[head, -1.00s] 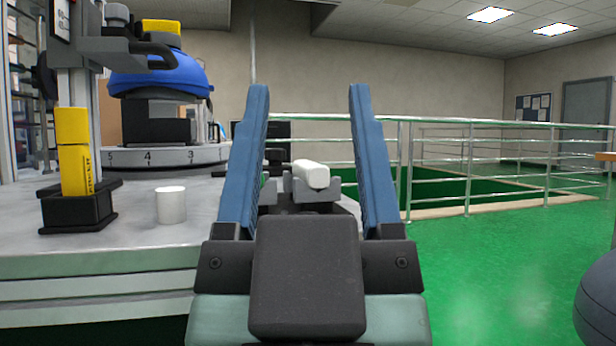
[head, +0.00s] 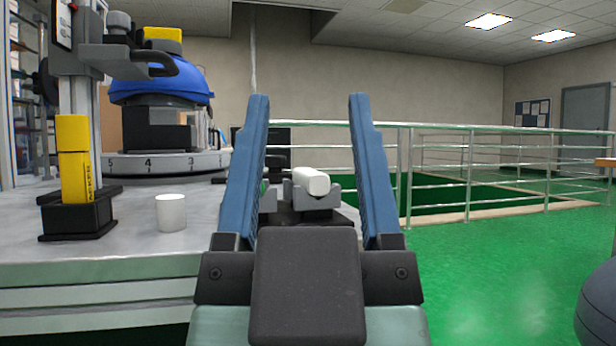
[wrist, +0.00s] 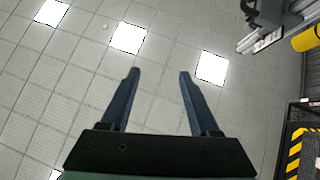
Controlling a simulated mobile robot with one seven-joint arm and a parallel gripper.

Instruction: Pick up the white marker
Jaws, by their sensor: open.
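A white rounded bar (head: 311,181), which looks like the white marker, lies in a grey cradle (head: 326,200) at the table's right end, pointing roughly towards me. A short white cylinder (head: 171,213) stands upright on the table to its left; I cannot rule out that this is the marker. My gripper (head: 308,97) is open and empty, its blue fingers pointing up. In the head view the bar shows between the fingers, beyond them and not touched. The wrist view shows my gripper (wrist: 158,72) against the ceiling, with neither white thing in sight.
A yellow block-like piece (head: 74,160) stands in a black holder (head: 78,217) on the grey table (head: 125,238). A blue-domed device (head: 158,82) sits behind on a numbered round base. Metal railings (head: 470,170) run behind; green floor lies open at right. A dark rounded object (head: 598,305) is at lower right.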

